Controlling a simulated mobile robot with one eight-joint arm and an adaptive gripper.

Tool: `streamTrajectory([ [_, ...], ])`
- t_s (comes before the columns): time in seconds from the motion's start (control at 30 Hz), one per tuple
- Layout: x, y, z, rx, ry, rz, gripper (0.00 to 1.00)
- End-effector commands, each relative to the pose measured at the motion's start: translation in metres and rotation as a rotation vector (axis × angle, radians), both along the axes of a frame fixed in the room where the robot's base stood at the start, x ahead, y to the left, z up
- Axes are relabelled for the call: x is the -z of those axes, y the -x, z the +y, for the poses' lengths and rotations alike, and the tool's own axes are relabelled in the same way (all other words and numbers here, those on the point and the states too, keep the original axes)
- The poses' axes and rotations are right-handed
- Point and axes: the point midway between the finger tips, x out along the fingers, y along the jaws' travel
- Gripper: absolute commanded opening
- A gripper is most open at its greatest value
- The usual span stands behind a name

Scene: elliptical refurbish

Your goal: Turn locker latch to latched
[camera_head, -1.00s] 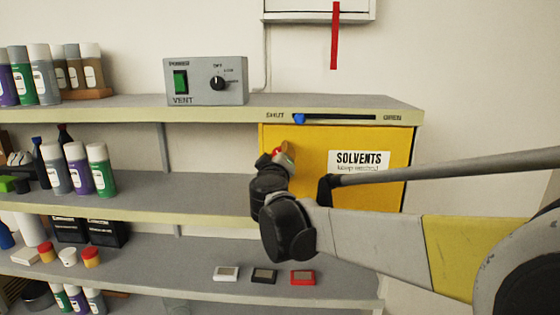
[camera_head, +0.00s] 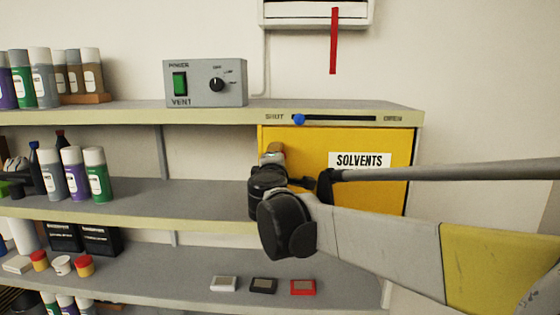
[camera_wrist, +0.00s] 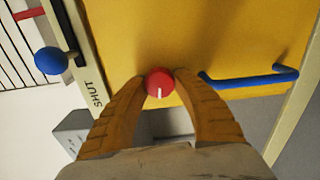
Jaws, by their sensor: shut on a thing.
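The yellow solvents locker (camera_head: 305,140) sits under the top shelf, with a white SOLVENTS label on its front. Its latch is a small round red knob (camera_wrist: 159,84) with a white line, seen in the wrist view on the yellow face. The line points toward the bottom of that picture. My gripper (camera_head: 273,151) is at the locker's left side; in the wrist view its two tan fingers (camera_wrist: 160,80) are shut on the knob, one on each side. In the head view my wrist and fingers hide the knob.
A blue bar handle (camera_wrist: 250,78) stands out from the locker near the knob. A blue slider ball (camera_head: 299,119) is at the SHUT end of its slot on the shelf edge above. A grey vent box (camera_head: 205,82) and several spray cans (camera_head: 75,172) stand on the shelves to the left.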

Motion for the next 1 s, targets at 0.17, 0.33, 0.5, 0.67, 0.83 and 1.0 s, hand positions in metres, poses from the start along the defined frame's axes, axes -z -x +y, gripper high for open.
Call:
streamTrajectory([
  [0.17, -0.0001, -0.0003, 0.0, 0.0, 0.085, 0.002, 0.04],
  [0.33, -0.0003, -0.0004, -0.0001, 0.0, 0.132, 0.004, 0.04],
  [0.5, -0.0004, -0.0004, -0.0001, 0.0, 0.151, 0.004, 0.04],
  [0.67, -0.0006, -0.0004, -0.0001, 0.0, 0.154, 0.004, 0.04],
  [0.83, -0.0006, -0.0005, -0.0001, 0.0, 0.154, 0.004, 0.04],
  [1.0, -0.0004, -0.0004, -0.0002, 0.0, 0.153, 0.004, 0.57],
])
